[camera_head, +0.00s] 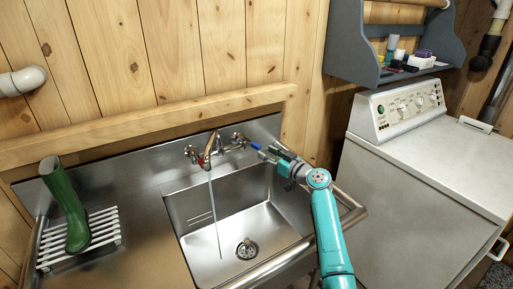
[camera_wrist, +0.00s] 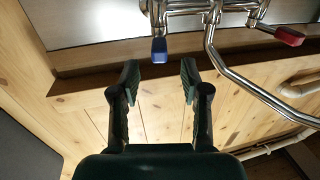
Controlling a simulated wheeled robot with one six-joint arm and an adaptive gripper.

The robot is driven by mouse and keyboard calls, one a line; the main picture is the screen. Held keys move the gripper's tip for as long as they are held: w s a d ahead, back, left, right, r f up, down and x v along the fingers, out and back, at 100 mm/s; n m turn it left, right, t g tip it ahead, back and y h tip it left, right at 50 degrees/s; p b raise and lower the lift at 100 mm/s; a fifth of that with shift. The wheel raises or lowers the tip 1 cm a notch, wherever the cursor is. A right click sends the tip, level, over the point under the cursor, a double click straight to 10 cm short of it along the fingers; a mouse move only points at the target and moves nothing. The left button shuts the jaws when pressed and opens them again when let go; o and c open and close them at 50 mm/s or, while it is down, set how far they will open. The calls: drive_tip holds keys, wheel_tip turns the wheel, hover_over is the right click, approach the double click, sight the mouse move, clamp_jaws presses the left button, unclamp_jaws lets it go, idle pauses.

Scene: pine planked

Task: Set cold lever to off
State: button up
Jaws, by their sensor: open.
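The cold lever, with a blue end (camera_head: 256,146), sits at the right side of the wall tap (camera_head: 207,157). In the wrist view the blue end (camera_wrist: 160,50) lies just beyond and between my fingertips, apart from them. The red lever (camera_wrist: 289,36) is off to the right there. A thin stream of water (camera_head: 214,210) runs from the spout into the steel sink (camera_head: 275,222). My gripper (camera_head: 272,155) is open and empty, close to the blue lever on its right; it also shows in the wrist view (camera_wrist: 159,73).
A green boot (camera_head: 66,205) stands on a white rack (camera_head: 100,228) at the left of the counter. A white washing machine (camera_head: 420,160) stands at the right, below a grey shelf (camera_head: 350,45) with small items. The plank wall (camera_head: 170,50) is behind the tap.

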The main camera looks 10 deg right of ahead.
sight(260, 148)
drive_tip(key=shift+x, duration=3.15)
clamp_jaws()
